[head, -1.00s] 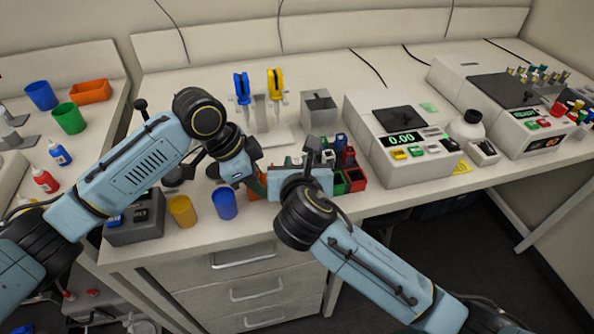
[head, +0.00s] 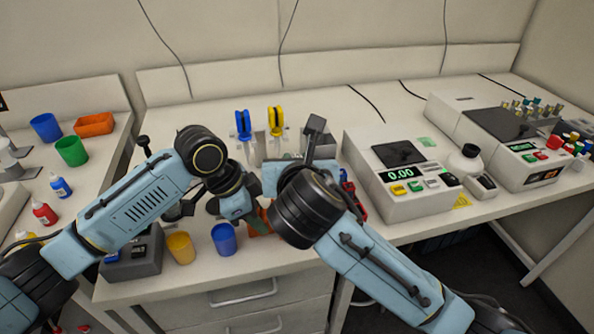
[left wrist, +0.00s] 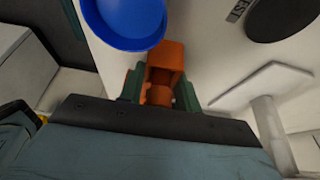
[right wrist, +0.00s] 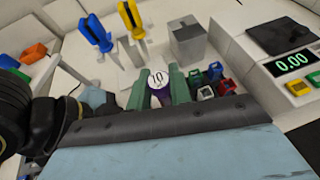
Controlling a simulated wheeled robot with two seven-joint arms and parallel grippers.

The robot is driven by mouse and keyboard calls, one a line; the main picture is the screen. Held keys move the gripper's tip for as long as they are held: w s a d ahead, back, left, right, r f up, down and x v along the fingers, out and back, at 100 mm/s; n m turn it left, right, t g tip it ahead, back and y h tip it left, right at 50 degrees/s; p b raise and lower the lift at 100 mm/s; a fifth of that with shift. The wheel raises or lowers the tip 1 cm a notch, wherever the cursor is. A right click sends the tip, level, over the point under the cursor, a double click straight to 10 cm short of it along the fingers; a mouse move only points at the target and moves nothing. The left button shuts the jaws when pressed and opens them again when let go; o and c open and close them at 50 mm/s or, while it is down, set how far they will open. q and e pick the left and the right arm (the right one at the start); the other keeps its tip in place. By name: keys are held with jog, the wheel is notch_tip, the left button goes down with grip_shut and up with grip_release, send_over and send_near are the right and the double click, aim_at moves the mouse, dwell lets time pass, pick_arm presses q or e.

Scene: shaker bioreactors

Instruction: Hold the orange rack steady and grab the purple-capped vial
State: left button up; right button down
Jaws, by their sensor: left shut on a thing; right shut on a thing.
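The orange rack (left wrist: 165,58) shows in the left wrist view between the green fingers of my left gripper (left wrist: 159,92), which is shut on it. In the head view my right arm hides the vial and the right fingertips. The vial's lower end is hidden.
A blue cup (head: 224,239) and a yellow cup (head: 180,248) stand near the front edge. Several small coloured-top containers (right wrist: 207,92) stand right of the right gripper. Blue and yellow pipettes (head: 276,122) stand behind. A scale (head: 405,170) is at the right.

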pick_arm(q)
jog(key=o, duration=1.1)
jog(key=shift+r, duration=0.1)
